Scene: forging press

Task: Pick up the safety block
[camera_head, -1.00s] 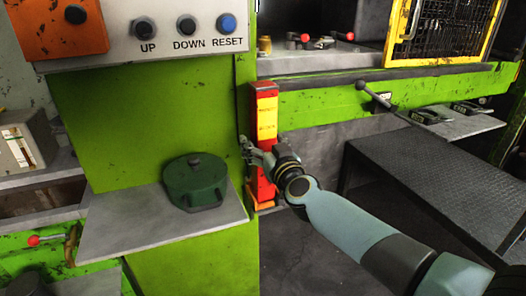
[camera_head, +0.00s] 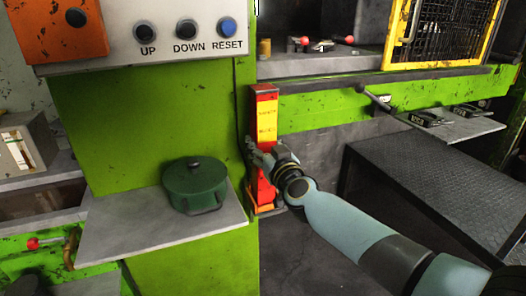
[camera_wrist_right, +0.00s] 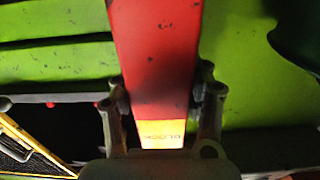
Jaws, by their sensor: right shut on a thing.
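The safety block (camera_head: 266,122) is a tall upright bar in red and yellow, standing against the green press frame in the head view. Its lower end is by a small orange holder (camera_head: 266,210). My right gripper (camera_head: 257,158) is shut on the block around its middle. In the right wrist view, the block (camera_wrist_right: 156,60) runs between the two fingers (camera_wrist_right: 160,95), one on each side, with part of the word BLOCK showing on its yellow part. My left gripper is not in view.
A green lidded pot (camera_head: 194,184) stands on a grey shelf (camera_head: 110,238) left of the block. A control panel (camera_head: 170,50) hangs above. A dark textured table (camera_head: 430,190) and a lever (camera_head: 380,102) are at the right.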

